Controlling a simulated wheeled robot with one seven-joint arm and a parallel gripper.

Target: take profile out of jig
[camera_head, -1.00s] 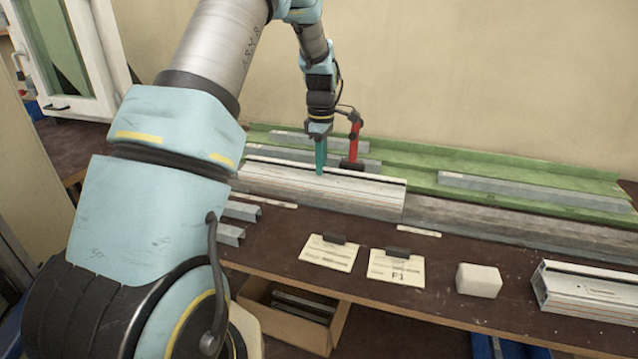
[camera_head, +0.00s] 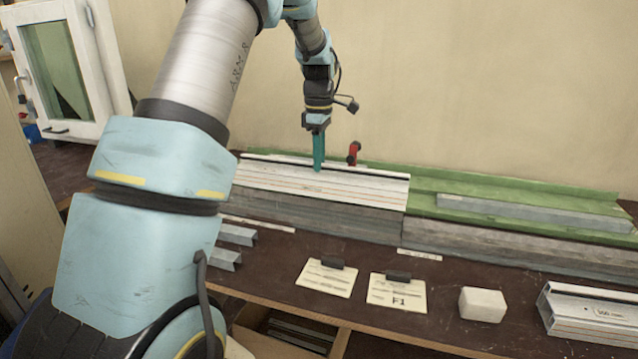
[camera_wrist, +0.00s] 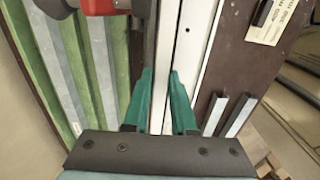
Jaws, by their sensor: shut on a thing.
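The profile (camera_head: 350,187) is a long pale piece with a white, ridged top and a dark strip along its back edge. My gripper (camera_head: 318,168) comes down from above with teal fingers shut on that back edge. In the wrist view the two teal fingers (camera_wrist: 162,75) stand on either side of a narrow ridge of the profile (camera_wrist: 194,60). The green jig (camera_head: 510,180) runs behind and to the right along the wall. A red clamp (camera_head: 353,153) shows behind the profile, its lower part hidden. Whether the profile's underside touches anything is hidden.
A grey bar (camera_head: 520,245) runs along the bench to the right. Two paper cards (camera_head: 397,294), a white block (camera_head: 482,304) and another profile (camera_head: 590,318) lie in front. Short metal pieces (camera_head: 225,258) lie at the left. A box of strips (camera_head: 300,334) is below the bench.

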